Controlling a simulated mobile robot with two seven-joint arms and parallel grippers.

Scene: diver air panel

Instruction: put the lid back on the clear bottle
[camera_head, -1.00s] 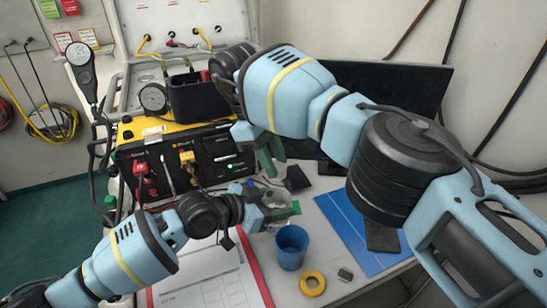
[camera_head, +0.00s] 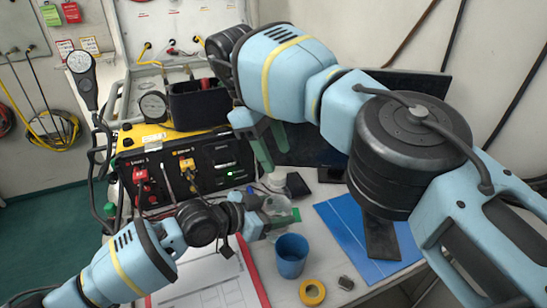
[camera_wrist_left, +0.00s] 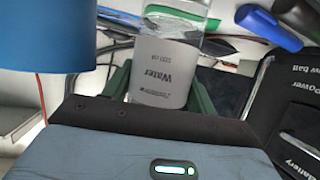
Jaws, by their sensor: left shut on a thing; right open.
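The clear bottle (camera_head: 277,205) is held in my left gripper (camera_head: 279,219), which is shut on it. In the left wrist view, its pale label reading "Water" (camera_wrist_left: 160,75) sits between the green fingers. A pale, cap-like piece (camera_head: 274,182) shows at the bottle's upper end, just below my right gripper; it looks like the lid. I cannot tell whether it is seated on the mouth, and the bottle's top is out of the left wrist view. My right gripper (camera_head: 272,156) is open above it, its green fingers pointing down.
A blue cup (camera_head: 291,256) stands close to the bottle, right of my left gripper. A yellow tape ring (camera_head: 312,292), a small dark block (camera_head: 346,283), a blue mat (camera_head: 345,235) and a clipboard (camera_head: 215,275) lie around. The yellow-black air panel (camera_head: 180,165) stands behind.

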